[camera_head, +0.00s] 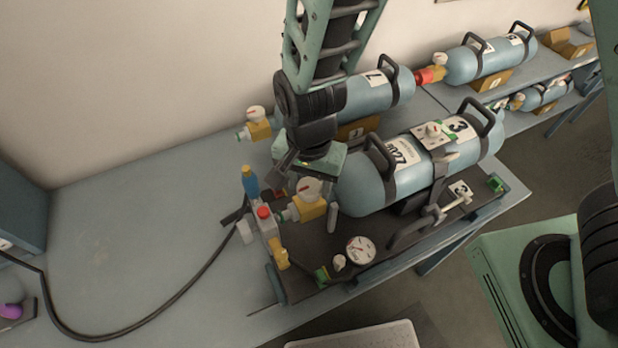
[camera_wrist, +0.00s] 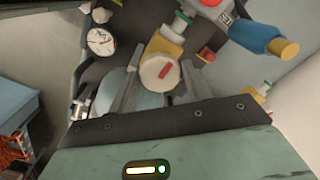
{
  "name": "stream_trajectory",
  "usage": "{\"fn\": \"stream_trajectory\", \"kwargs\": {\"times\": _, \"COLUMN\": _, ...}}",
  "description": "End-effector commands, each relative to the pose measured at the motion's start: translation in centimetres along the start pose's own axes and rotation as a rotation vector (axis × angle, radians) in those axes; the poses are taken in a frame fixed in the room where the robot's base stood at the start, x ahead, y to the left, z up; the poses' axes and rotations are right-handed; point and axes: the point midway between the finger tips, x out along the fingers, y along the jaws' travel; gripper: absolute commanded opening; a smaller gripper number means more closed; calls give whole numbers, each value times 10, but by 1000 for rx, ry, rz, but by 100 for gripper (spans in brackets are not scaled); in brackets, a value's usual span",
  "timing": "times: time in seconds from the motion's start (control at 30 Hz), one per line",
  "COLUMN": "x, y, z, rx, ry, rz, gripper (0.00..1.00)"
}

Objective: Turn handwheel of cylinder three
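Cylinder three (camera_head: 362,187) is a light blue bottle lying on a dark backplate, with a label marked 3. Its valve is a yellow block with a round cream handwheel (camera_head: 309,188) at the left end. In the wrist view the handwheel (camera_wrist: 160,73) shows face-on with a red mark on it. My gripper (camera_head: 307,200) is over the valve, pointing down. In the wrist view its two fingers (camera_wrist: 160,78) stand on either side of the handwheel, with small gaps showing. The gripper looks open, and I cannot tell whether the fingertips reach down beside the rim.
Close to the valve are a red-capped fitting (camera_head: 264,212), a blue knob (camera_head: 250,180) and a pressure gauge (camera_head: 361,250). A second cylinder (camera_head: 375,92) with its own valve lies behind. A black hose (camera_head: 180,290) runs left across the table (camera_head: 120,220), which is otherwise mostly clear.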

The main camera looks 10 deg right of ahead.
Motion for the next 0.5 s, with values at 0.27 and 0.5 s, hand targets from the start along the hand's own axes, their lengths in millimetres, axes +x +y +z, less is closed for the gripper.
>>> {"fn": "stream_trajectory", "kwargs": {"times": 0.27, "x": 0, "y": 0, "z": 0, "rx": -3, "ry": 0, "rz": 0, "gripper": 21}}
{"fn": "stream_trajectory", "kwargs": {"times": 0.5, "x": 0, "y": 0, "z": 0, "rx": -59, "ry": -1, "rz": 0, "gripper": 21}}
